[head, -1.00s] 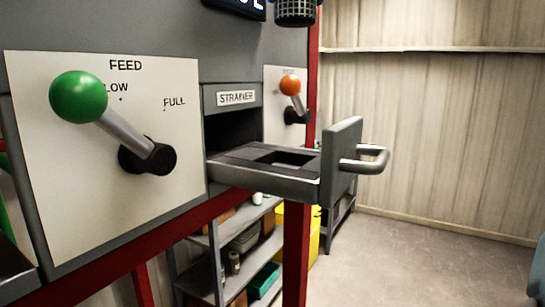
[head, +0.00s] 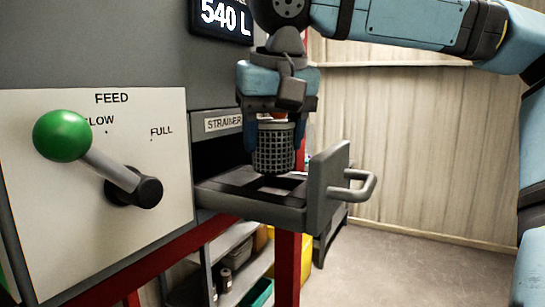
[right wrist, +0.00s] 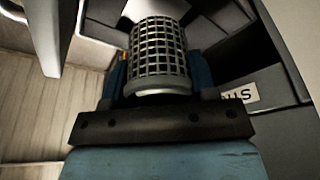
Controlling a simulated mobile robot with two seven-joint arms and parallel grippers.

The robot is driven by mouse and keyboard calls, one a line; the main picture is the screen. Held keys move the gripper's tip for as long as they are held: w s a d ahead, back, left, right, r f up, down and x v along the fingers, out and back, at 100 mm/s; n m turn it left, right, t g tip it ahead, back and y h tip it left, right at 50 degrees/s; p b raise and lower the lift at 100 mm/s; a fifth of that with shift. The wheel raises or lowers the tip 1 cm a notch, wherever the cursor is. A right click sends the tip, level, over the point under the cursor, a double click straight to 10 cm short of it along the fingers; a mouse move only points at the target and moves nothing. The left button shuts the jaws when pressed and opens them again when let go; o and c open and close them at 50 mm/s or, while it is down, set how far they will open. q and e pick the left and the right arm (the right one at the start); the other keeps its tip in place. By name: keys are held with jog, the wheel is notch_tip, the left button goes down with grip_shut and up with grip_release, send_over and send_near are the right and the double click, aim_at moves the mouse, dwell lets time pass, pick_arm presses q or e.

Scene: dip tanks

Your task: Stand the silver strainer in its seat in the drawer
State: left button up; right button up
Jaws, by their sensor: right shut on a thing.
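The silver strainer (head: 273,148) is a mesh cylinder, held upright by my right gripper (head: 276,120) over the open drawer (head: 250,205). The gripper is shut on its upper part. The strainer's lower end is at or just above the square opening (head: 278,182) in the drawer's top; I cannot tell if it has entered. In the right wrist view the strainer (right wrist: 158,52) sits between the blue fingers of the right gripper (right wrist: 161,75). The seat inside the opening is mostly hidden by the strainer. My left gripper is not in view.
The drawer's front plate with its bar handle (head: 352,190) stands to the right of the strainer. A STRAINER label (head: 223,124) is above the drawer slot. A green-knobbed FEED lever (head: 62,136) juts out at the left. A display (head: 226,14) reads 540 L.

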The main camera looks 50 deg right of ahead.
aim_at(272, 162)
notch_tip(272, 162, down, 3)
jog(key=shift+s+f, duration=0.1)
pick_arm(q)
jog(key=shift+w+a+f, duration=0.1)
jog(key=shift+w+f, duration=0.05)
pick_arm(e)
jog(key=shift+f, duration=0.3)
jog(key=o, duration=0.9)
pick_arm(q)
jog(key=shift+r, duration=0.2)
pick_arm(e)
jog(key=shift+r, duration=0.45)
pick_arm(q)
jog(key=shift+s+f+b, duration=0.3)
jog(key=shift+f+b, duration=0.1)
pick_arm(e)
jog(key=v, duration=1.1)
jog(key=shift+s+a+r, duration=0.1)
jog(key=shift+a+r, duration=0.05)
